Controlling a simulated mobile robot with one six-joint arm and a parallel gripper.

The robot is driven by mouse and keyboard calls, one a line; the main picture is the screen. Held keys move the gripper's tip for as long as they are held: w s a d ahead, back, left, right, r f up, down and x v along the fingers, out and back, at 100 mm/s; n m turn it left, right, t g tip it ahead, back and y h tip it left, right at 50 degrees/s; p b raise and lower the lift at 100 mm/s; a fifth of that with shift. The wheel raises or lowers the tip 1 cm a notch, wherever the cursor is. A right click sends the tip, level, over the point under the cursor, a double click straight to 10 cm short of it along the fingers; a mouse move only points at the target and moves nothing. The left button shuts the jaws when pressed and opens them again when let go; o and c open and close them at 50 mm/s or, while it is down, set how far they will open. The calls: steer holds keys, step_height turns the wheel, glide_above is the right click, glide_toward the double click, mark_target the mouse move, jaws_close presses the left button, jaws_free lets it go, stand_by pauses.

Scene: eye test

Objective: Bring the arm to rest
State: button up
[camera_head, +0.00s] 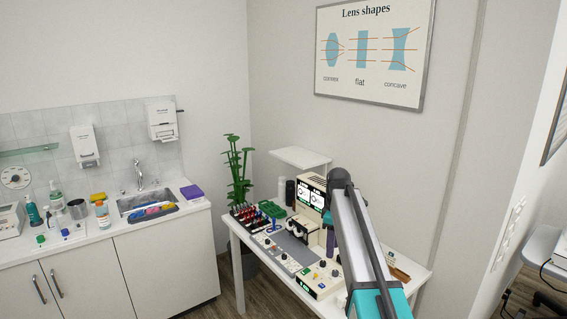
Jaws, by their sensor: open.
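My arm rises from the lower right of the head view, with a teal part at the bottom, a pale link and a dark joint at its top. It stands in front of the white table (413,272) and hides part of what is on it. I cannot make out my gripper; it is not visible in this view.
The table carries a cream instrument (312,194), a rack of dark red-topped items (246,215), a green box (272,209) and several small things. A plant (238,170) stands behind it. At left is a counter with a sink (143,199). Floor shows between them.

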steer(key=s+f+m+g+b, duration=0.3)
steer(key=s+f+m+b, duration=0.2)
steer(key=s+f, duration=2.2)
steer(key=s+f+m+g+b, duration=0.2)
steer(key=s+f+m+b, duration=0.3)
steer(key=s+f, duration=2.2)
step_height(320, 180, down, 5)
steer(key=m, duration=0.2)
steer(key=shift+s+r+m+g, duration=0.15)
steer(key=shift+m+g, duration=0.15)
steer(key=shift+g, duration=0.1)
steer(key=shift+s+a, duration=0.1)
